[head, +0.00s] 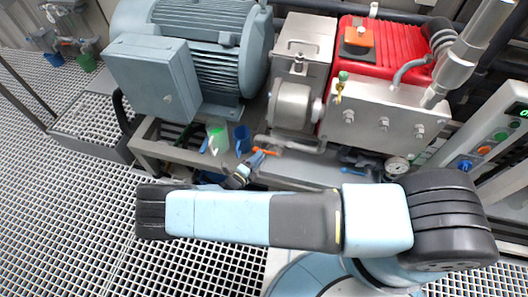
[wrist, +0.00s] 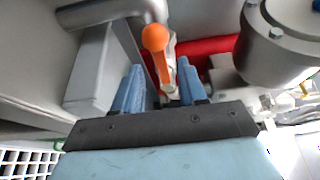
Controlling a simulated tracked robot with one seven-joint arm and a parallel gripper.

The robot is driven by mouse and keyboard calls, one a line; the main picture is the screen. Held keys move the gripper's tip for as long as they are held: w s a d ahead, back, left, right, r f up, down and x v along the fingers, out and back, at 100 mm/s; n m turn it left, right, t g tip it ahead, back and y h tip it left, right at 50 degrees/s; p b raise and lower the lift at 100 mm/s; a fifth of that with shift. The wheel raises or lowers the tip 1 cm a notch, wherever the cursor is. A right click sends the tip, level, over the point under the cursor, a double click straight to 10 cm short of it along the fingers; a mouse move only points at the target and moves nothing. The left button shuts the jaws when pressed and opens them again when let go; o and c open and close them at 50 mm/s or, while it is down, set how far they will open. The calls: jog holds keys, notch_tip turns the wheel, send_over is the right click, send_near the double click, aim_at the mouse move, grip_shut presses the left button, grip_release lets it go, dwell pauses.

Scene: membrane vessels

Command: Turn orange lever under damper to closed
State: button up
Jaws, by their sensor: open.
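The orange lever (wrist: 156,60) points toward my wrist camera, with its round orange end near the top middle of the wrist view. In the head view the orange lever (head: 266,151) shows as a small bar below a silver rounded housing (head: 290,105), which may be the damper. My gripper (wrist: 160,88) is open, with one light blue finger on each side of the lever's line. The lever's end appears beyond the fingertips; I cannot tell whether either finger touches it. In the head view my gripper (head: 257,160) is small and close to the lever, partly behind my arm.
A grey motor (head: 215,45) and a red pump block (head: 385,55) stand on the frame above. A green cup (head: 218,138) and a blue cup (head: 242,138) are left of the lever. A grey pipe (wrist: 110,12) and a flanged cylinder (wrist: 285,40) flank the gripper.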

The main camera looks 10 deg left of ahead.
aim_at(264, 151)
jog(key=shift+x, duration=2.4)
grip_shut()
